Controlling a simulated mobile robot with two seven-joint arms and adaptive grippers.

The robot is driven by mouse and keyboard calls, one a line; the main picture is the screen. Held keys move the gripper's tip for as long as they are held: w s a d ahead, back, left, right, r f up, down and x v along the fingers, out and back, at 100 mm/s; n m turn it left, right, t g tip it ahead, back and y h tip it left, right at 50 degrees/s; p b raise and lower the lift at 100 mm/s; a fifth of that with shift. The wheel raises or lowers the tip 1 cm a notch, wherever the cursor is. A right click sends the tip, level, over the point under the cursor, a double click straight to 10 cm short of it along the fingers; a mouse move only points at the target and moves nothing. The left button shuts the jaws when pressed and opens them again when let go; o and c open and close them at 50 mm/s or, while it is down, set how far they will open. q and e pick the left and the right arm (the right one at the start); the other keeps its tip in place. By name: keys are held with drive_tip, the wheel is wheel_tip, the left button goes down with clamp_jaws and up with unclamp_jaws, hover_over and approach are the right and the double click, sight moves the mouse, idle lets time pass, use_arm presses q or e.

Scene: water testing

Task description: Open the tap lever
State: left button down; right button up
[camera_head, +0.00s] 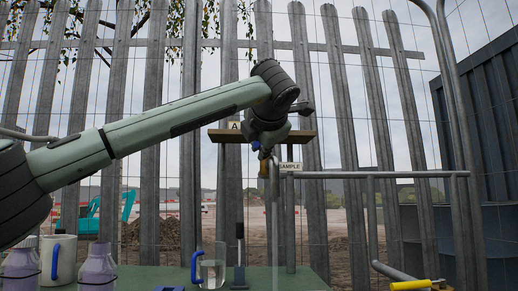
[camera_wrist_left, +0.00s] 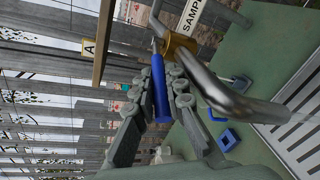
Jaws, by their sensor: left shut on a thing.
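The tap has a brass body (camera_wrist_left: 180,46) and a curved metal spout (camera_wrist_left: 232,95). Its blue lever (camera_wrist_left: 159,88) lies between the fingers of my left gripper (camera_wrist_left: 164,76), which is shut on it. In the head view my left gripper (camera_head: 264,142) is at the tap, below the bent wrist. The brass body (camera_head: 264,168) shows just under it, and only a little blue of the lever shows there. A pale, clear streak (camera_head: 275,250) runs down below the spout and looks like water. My right gripper is not in view.
A SAMPLE sign (camera_head: 289,167) hangs by the tap, beside a metal rail (camera_head: 400,174). A wooden board (camera_head: 225,136) with an A tag is behind my gripper. A clear jug (camera_head: 211,268) with a blue handle stands on the green table (camera_head: 140,275).

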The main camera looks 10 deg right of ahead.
use_arm(q)
drive_tip(key=c, duration=1.9)
unclamp_jaws()
drive_tip(key=shift+o, duration=0.2)
drive_tip(key=v, duration=1.2)
